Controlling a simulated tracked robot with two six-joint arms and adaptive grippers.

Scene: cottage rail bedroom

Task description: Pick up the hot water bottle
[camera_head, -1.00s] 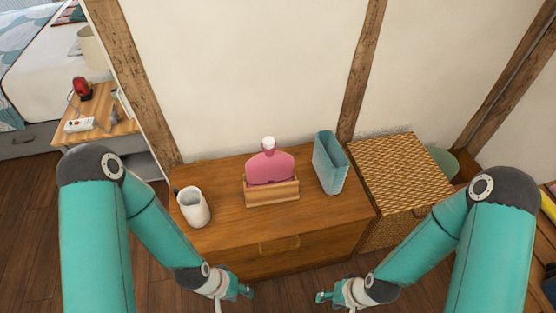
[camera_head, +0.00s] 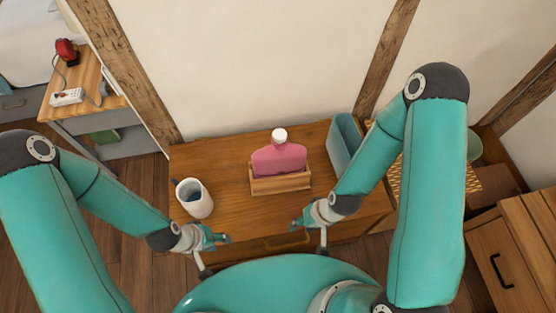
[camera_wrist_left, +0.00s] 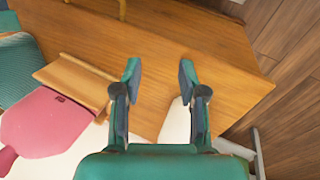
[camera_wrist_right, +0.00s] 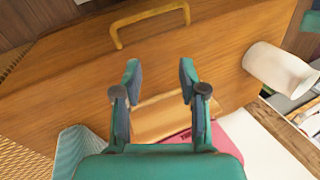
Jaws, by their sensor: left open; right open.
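The pink hot water bottle (camera_head: 279,158) with a white cap stands upright in a small wooden holder (camera_head: 281,184) on the wooden dresser (camera_head: 225,160). In the left wrist view the bottle (camera_wrist_left: 42,124) is at the lower left, beside the open fingers. In the right wrist view only part of the bottle (camera_wrist_right: 228,139) shows, behind the right gripper. My left gripper (camera_head: 217,241) is open and empty, in front and to the left of the holder. My right gripper (camera_head: 301,224) is open and empty, in front of the holder and slightly right. Neither touches the bottle.
A white mug (camera_head: 194,199) stands left of the holder. A teal container (camera_head: 342,146) stands to its right, partly behind my right arm. A woven basket (camera_head: 396,182) is right of the dresser. A wall (camera_head: 240,60) rises behind. A wooden cabinet (camera_head: 525,250) stands at far right.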

